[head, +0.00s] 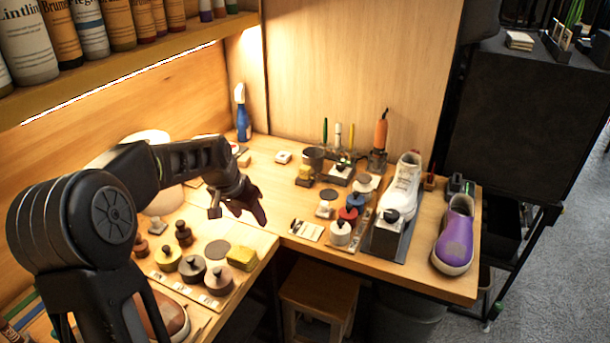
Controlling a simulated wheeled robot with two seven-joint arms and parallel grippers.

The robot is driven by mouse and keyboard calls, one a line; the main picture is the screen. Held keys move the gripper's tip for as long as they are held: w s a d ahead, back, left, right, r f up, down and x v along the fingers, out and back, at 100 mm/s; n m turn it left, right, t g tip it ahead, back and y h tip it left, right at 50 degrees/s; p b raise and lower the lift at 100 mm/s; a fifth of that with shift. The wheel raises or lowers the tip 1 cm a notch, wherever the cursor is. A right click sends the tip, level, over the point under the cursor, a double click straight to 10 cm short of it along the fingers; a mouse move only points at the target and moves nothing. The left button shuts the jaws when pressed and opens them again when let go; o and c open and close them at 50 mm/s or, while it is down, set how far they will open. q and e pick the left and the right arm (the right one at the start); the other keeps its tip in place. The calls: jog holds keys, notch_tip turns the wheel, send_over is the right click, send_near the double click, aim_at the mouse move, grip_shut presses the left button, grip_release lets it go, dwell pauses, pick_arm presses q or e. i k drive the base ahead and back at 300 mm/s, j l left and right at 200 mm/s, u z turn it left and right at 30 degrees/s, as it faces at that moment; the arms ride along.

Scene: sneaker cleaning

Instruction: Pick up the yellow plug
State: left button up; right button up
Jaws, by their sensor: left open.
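My left gripper (238,211) is open and empty. It hangs above the bench corner, up and to the right of the yellow plug and apart from it. My left arm crosses the left of the view and covers part of the bench. My right gripper is not in view.
A yellow block (242,257) and a dark disc (218,249) lie near the plugs. Blue, red and white knobbed pieces (341,233) stand on the right bench, beside a white sneaker (402,188) and a purple shoe (454,236). Bottles line the shelf above (150,62).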

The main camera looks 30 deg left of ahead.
aim_at(304, 170)
jog(key=i, duration=1)
